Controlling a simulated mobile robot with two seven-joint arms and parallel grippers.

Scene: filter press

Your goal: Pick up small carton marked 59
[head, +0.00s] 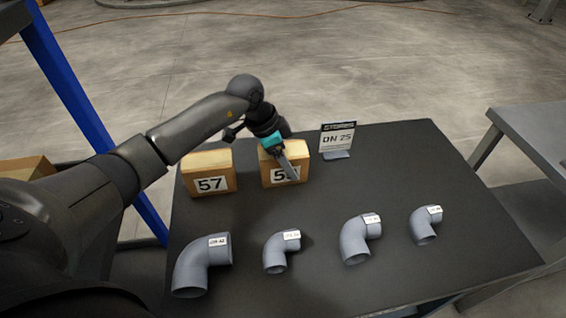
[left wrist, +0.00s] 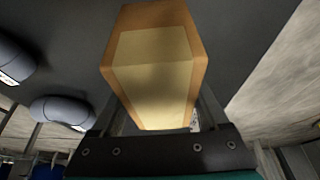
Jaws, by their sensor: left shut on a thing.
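A small tan carton (head: 299,152) is at the back of the dark table, its label showing a 5 and a second digit partly covered by my gripper. My left gripper (head: 290,169) reaches over it from behind and is shut on it. In the left wrist view the carton (left wrist: 152,60) fills the space between the fingers. I cannot tell whether its base touches the table. A similar carton marked 57 (head: 208,164) stands to its left, apart from it. My right gripper is not in view.
The dark table (head: 400,150) holds several grey pipe elbows along its front, including one at the left (head: 200,268) and one at the right (head: 426,226). A grey bench (head: 540,125) is further right.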

